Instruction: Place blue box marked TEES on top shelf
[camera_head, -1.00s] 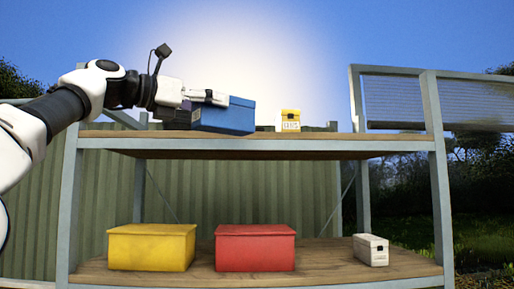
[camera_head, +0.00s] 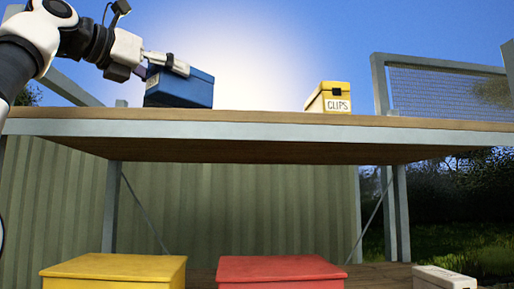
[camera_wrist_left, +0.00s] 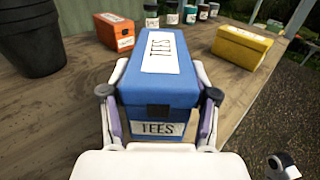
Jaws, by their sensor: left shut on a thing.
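The blue box marked TEES (camera_head: 182,88) is at the left part of the top shelf (camera_head: 260,116) in the head view. Its lower edge meets the line of the shelf's front edge, and I cannot tell whether it touches the boards. My left gripper (camera_head: 166,66) is shut on it. In the left wrist view the blue box (camera_wrist_left: 158,85) sits between the two fingers of the left gripper (camera_wrist_left: 160,115), with TEES labels on its lid and end. My right gripper is not in view.
A yellow CLIPS box (camera_head: 330,98) stands farther right on the top shelf. Below are a yellow box (camera_head: 115,271), a red box (camera_head: 280,270) and a white box (camera_head: 443,278).

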